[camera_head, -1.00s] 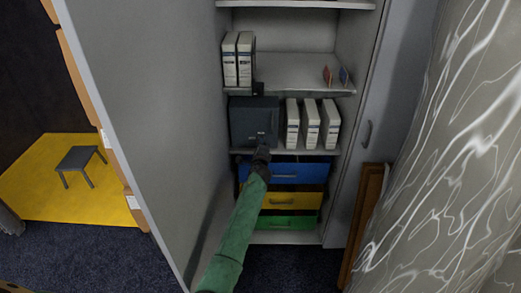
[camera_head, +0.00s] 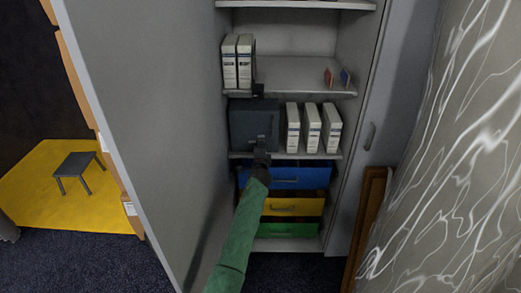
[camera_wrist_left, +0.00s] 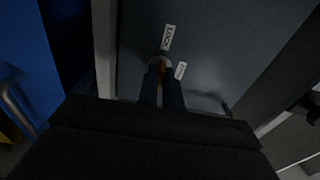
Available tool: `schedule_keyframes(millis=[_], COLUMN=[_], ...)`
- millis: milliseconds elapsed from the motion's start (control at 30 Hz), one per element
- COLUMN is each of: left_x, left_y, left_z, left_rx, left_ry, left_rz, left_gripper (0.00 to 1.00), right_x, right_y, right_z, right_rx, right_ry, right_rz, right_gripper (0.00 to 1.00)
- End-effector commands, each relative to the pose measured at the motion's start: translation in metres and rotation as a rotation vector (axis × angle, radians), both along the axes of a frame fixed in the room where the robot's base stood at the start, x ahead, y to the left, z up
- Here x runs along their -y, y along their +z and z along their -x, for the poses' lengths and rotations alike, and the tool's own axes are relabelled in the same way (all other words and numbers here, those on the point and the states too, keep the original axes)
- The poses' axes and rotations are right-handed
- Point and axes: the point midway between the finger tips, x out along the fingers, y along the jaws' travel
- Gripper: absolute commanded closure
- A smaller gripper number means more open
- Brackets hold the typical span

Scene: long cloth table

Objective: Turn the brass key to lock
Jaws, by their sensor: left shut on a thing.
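A dark grey lock box (camera_head: 252,118) stands on the middle shelf of the open cabinet. My left gripper (camera_head: 262,150) is at the lower front of the box. In the left wrist view its two fingers (camera_wrist_left: 161,82) are shut on the brass key (camera_wrist_left: 162,66), of which only a small orange-brown bit shows between the tips. The key sits in a round keyhole plate on the box front. A white label reading "LOCK" (camera_wrist_left: 168,37) is just above the keyhole, and a second white label (camera_wrist_left: 180,70) is to its right. My right gripper is out of view.
White binders (camera_head: 312,127) stand right of the box, and more (camera_head: 238,62) on the shelf above. Blue (camera_head: 290,176), yellow (camera_head: 283,207) and green (camera_head: 287,230) drawers lie below. The open cabinet door (camera_head: 150,110) is close on the left of my arm.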

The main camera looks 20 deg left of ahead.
Motion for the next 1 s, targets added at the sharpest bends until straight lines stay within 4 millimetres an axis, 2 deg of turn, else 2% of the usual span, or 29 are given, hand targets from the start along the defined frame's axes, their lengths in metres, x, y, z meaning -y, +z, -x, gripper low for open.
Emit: schedule_keyframes(millis=[167, 200, 300, 667, 833, 1000], left_x=[-0.001, -0.001, -0.001, 0.001, 0.005, 0.012], left_y=[-0.001, -0.001, -0.001, -0.002, -0.002, -0.003], left_z=[0.000, 0.000, 0.000, 0.004, 0.022, 0.047], left_rx=[-0.001, -0.001, -0.001, -0.001, -0.001, 0.000], left_ry=[0.002, 0.002, 0.001, 0.001, 0.000, 0.001], left_rz=[-0.001, -0.001, -0.001, -0.001, -0.003, -0.001], left_gripper=[1.00, 0.91, 0.73, 0.73, 0.73, 0.73], right_x=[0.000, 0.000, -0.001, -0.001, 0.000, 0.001], right_y=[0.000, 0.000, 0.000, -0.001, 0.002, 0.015], right_z=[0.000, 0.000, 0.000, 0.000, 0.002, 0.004], right_rx=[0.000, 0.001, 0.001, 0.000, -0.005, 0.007], right_ry=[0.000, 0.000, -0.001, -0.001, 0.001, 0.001], right_rz=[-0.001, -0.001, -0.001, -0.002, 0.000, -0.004], right_gripper=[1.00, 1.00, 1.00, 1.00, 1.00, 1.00])
